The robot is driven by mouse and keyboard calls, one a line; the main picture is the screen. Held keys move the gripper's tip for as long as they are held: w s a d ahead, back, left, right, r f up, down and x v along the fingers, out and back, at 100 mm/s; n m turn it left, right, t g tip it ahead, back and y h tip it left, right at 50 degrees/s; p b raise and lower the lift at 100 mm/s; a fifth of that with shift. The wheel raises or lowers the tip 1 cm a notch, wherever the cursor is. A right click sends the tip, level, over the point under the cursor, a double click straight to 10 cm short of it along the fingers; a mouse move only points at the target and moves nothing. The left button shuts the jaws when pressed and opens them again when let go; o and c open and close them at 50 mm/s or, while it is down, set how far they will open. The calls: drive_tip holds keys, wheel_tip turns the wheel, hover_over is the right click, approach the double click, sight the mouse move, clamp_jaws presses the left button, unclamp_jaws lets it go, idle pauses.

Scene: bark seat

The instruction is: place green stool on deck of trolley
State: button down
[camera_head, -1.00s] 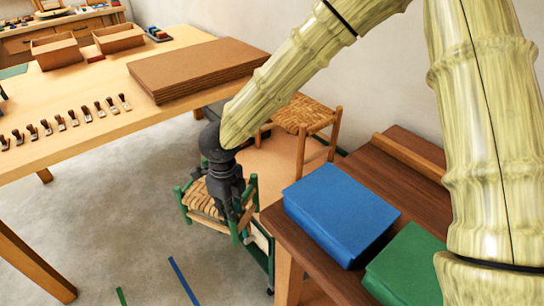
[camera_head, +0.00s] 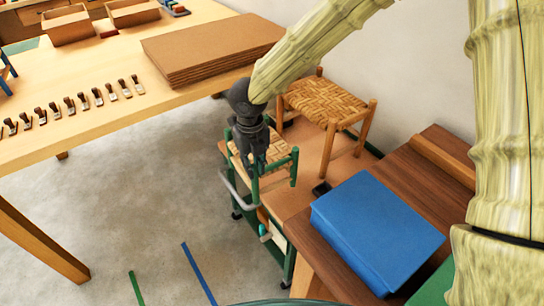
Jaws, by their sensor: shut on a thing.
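The green stool (camera_head: 279,151) has green posts and a pale woven seat. It is upright over the near left part of the trolley's brown deck (camera_head: 312,146). I cannot tell whether its legs touch the deck. My gripper (camera_head: 257,164) points down and is shut on the stool, at its near side; the fingers hide part of the seat and frame. The trolley has a green frame, a grey handle (camera_head: 236,191) and dark casters. A natural wood stool (camera_head: 322,98) with a woven seat stands on the deck, behind and right of the green stool.
A dark wooden bench (camera_head: 424,176) with a blue block (camera_head: 376,229) flanks the trolley on the right. A pale worktable (camera_head: 105,95) with brown boards (camera_head: 210,48) and several small tools is at left.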

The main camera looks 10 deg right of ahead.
sight(272, 155)
drive_tip(key=w+d, duration=0.1)
drive_tip(key=d, duration=0.1)
drive_tip(key=w+d, duration=0.4)
drive_tip(key=shift+w+d+f+p, duration=0.1)
drive_tip(key=shift+f+p, duration=0.2)
drive_tip(key=shift+p, duration=0.1)
drive_tip(key=f, duration=0.3)
drive_tip(key=shift+w+d+f, duration=0.1)
drive_tip(key=shift+w+f, duration=0.1)
drive_tip(key=shift+f, duration=0.15)
drive_tip(key=shift+s, duration=0.1)
drive_tip(key=c, duration=1.4)
unclamp_jaws()
wheel_tip(272, 155, up, 12)
drive_tip(key=shift+s+r, duration=0.1)
